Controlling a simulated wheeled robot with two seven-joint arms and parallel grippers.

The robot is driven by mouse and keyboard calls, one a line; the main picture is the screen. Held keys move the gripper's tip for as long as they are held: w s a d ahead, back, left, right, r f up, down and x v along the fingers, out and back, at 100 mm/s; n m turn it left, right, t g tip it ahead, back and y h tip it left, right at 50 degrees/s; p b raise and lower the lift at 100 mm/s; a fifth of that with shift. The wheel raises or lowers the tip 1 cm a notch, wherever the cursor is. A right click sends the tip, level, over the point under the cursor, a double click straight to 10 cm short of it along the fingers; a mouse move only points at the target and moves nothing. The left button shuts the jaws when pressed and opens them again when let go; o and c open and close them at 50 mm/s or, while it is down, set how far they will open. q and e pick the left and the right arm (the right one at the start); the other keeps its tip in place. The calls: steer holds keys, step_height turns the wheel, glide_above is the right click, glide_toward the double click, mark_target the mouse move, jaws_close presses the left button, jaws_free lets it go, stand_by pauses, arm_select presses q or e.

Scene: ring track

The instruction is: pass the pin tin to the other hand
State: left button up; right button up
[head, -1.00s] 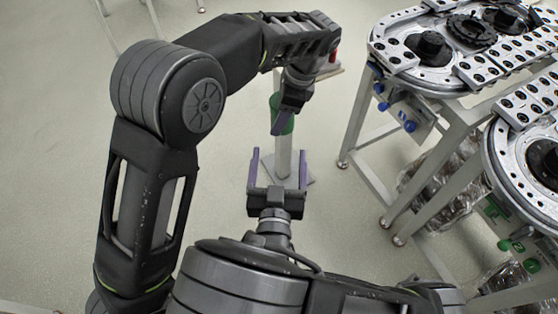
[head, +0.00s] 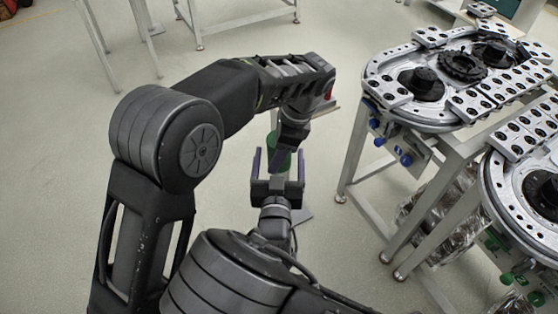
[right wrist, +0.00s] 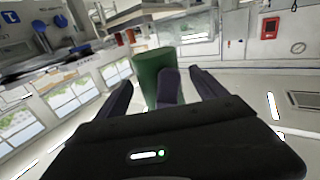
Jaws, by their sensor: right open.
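The pin tin, a green cylinder (head: 271,152), is held up at the end of my left arm, partly hidden by a finger. My left gripper (head: 285,143) points down and appears shut on it; its far finger is hidden. My right gripper (head: 278,166) is just below, with its two purple-grey fingers spread and pointing up toward the tin. In the right wrist view the tin (right wrist: 150,72) shows in the gap between the open right fingers (right wrist: 162,85), with a left finger across its front. I cannot tell whether the right fingers reach around it.
A ring track table (head: 374,92) with black hubs and perforated plates stands at the right, with a second one (head: 495,185) nearer. Blue and green knobs stick out from their sides. Behind the grippers, a post on a foot plate (head: 302,216) is partly hidden. Open floor lies left.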

steer(key=c, duration=1.5)
arm_select(q)
steer(key=o, duration=1.6)
steer(key=shift+c, duration=0.2)
arm_select(e)
steer(key=shift+c, duration=0.4)
